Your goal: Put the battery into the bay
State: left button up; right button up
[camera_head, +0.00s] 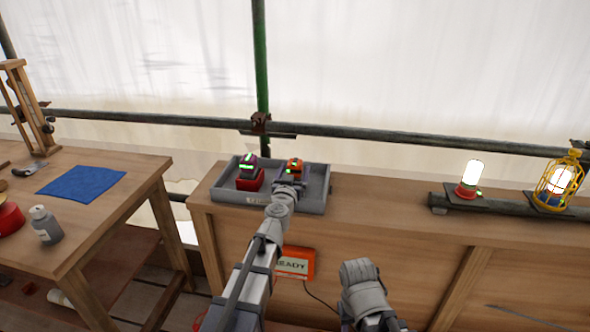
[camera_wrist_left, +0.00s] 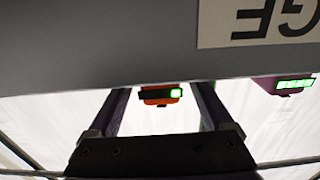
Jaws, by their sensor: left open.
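A grey tray (camera_head: 310,205) stands on the left end of the long bench. In it are a purple-and-red block (camera_head: 248,174) with a bright green light strip, and an orange block (camera_head: 294,168) with a smaller green light. Either could be the battery; I cannot tell which part is the bay. My left gripper (camera_head: 288,186) is over the tray's front side, close to the orange block. In the left wrist view its open fingers (camera_wrist_left: 160,110) flank the orange block (camera_wrist_left: 160,95) in the picture; no contact shows. My right gripper's jaws do not show.
The tray's labelled wall (camera_wrist_left: 120,45) fills the upper wrist view. An orange READY box (camera_head: 296,263) hangs on the bench front. A red lamp (camera_head: 468,188) and a yellow caged lamp (camera_head: 560,182) stand right. The bench top between tray and lamps is clear.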

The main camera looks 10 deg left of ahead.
pick_arm(q)
jog(key=s, duration=1)
jog(key=shift+s, duration=0.25)
jog(key=shift+f, duration=0.1)
